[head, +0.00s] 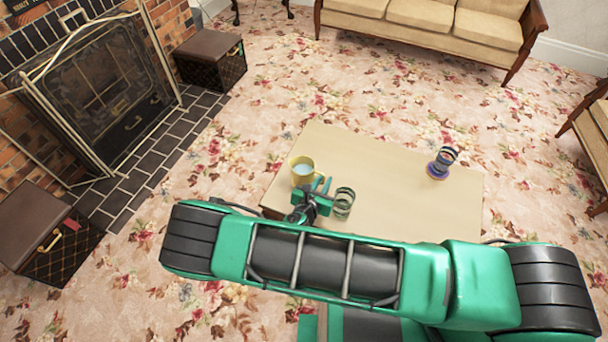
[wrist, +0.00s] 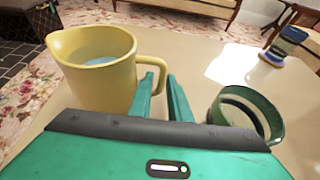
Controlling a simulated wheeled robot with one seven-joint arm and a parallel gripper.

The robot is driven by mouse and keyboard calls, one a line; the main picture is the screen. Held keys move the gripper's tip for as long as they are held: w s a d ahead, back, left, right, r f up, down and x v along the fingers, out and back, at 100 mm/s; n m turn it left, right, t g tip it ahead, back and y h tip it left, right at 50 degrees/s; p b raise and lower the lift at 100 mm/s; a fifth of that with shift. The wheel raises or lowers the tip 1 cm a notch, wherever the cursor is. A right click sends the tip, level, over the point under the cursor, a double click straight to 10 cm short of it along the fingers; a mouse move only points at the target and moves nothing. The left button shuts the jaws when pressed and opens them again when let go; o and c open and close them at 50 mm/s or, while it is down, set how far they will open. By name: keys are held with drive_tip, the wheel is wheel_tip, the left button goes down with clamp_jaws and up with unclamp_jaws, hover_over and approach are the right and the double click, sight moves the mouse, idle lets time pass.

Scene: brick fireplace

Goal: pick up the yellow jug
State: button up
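The yellow jug (head: 301,171) stands upright on the low table at its left end. In the wrist view the jug (wrist: 97,75) is large at the left, its spout to the left and its handle to the right, with a pale blue inside. My gripper (head: 320,185) is just right of the jug, near the handle. In the wrist view its two green fingers (wrist: 160,98) are apart with a gap between them.
A green-banded glass (head: 343,203) stands close to the right of my gripper, also in the wrist view (wrist: 243,112). A blue and purple cup-like object (head: 441,163) is at the right of the table (head: 385,180). The middle of the table is clear.

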clamp_jaws()
idle(1.4)
